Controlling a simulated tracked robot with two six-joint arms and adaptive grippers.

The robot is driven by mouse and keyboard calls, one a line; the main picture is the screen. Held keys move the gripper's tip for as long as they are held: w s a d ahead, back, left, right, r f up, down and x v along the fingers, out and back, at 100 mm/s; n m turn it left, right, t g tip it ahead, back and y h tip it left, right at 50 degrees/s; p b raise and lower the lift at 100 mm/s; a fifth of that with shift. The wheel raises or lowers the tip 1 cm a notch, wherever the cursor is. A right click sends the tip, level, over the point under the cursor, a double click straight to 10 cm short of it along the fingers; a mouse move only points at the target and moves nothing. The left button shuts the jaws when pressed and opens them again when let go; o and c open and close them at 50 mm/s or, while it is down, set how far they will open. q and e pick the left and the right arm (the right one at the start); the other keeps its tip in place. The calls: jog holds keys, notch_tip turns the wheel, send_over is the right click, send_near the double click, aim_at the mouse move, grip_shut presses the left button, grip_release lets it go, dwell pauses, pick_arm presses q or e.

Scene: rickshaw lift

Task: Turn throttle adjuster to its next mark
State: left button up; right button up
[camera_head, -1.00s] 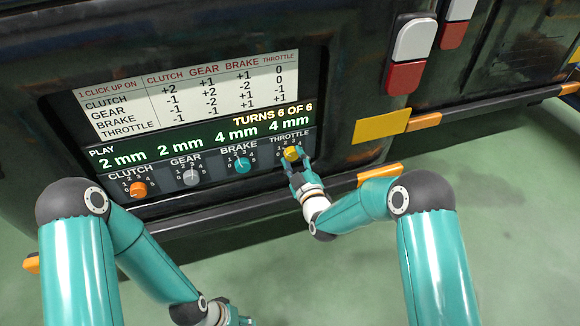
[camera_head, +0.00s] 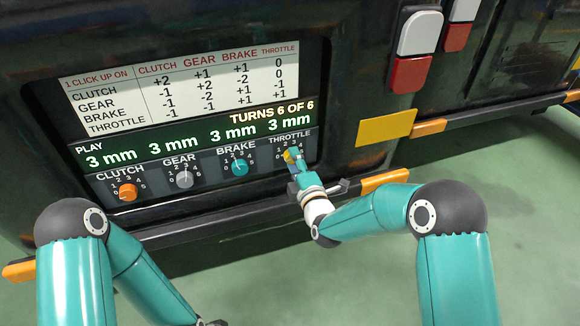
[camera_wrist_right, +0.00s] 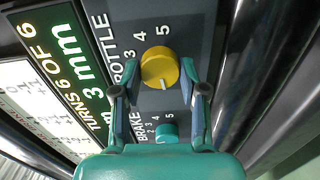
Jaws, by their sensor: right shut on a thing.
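The yellow throttle adjuster (camera_head: 288,155) is the rightmost knob on the panel. In the wrist view the yellow knob (camera_wrist_right: 158,66) shows a white line on its lower part and the numbers 3, 4 and 5 beside it. Which mark it points to is unclear. My right gripper (camera_head: 293,164) is shut on this knob, with one finger on each side in the wrist view (camera_wrist_right: 158,78). The display (camera_head: 200,143) reads 3 mm over each knob and TURNS 6 OF 6. Only a sliver of my left gripper (camera_head: 216,322) shows at the bottom edge.
The orange clutch knob (camera_head: 128,192), grey gear knob (camera_head: 184,180) and teal brake knob (camera_head: 239,168) sit in a row to the left. A click table (camera_head: 185,90) is above. A dark rail (camera_head: 230,218) runs below the panel.

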jog(key=shift+s+a+f+n, duration=0.2)
jog(key=shift+a+f+n, duration=0.15)
jog(key=shift+n, duration=0.05)
jog(key=o, duration=1.1)
jog(key=shift+o, duration=0.2)
jog(key=shift+d+r, duration=0.15)
jog(key=shift+d, duration=0.05)
jog(key=shift+w, duration=0.1)
jog(key=shift+d+r, duration=0.1)
jog(key=shift+d, duration=0.05)
jog(key=v, duration=1.2)
